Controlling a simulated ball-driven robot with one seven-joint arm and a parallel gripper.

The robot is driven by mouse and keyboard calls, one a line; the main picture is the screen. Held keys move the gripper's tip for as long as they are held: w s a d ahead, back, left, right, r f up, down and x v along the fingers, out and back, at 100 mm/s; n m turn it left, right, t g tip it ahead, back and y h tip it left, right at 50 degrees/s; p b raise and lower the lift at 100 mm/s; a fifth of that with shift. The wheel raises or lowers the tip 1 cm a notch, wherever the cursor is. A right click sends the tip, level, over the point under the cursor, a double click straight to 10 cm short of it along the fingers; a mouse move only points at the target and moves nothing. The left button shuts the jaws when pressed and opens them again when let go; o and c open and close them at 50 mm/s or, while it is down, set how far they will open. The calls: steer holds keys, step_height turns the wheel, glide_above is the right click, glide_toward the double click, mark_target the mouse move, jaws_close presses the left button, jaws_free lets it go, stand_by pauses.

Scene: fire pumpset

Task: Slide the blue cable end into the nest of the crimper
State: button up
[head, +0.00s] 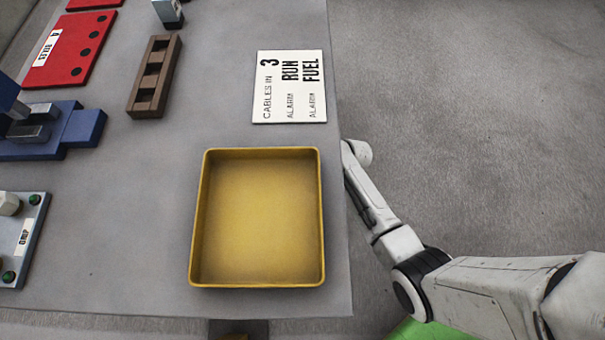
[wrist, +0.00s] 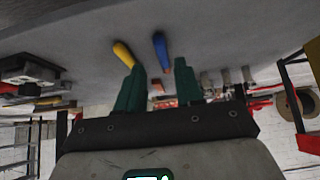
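In the wrist view, the blue cable end (wrist: 160,46) is a slim blue piece with a coppery tip, just beyond my gripper (wrist: 158,76). My gripper's two green fingers are apart, with nothing seen held between them. In the head view, a blue fixture with grey metal blocks (head: 72,132), which looks like the crimper, sits at the left edge, partly cut off. Its nest cannot be made out clearly. My arm is at the right of the table edge in the head view; my gripper does not show there.
A yellow piece (wrist: 123,53) lies left of the blue one in the wrist view. On the table are an empty yellow tray (head: 322,220), a white card (head: 289,86), a brown slotted block (head: 135,102), a red board (head: 62,62) and a grey panel (head: 35,235). Bare table lies left of the tray.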

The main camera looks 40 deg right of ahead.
steer(key=shift+b+x, duration=2.25)
steer(key=shift+x, duration=0.85)
jaws_close()
steer(key=shift+r+p, duration=1.8)
steer(key=shift+r, duration=0.2)
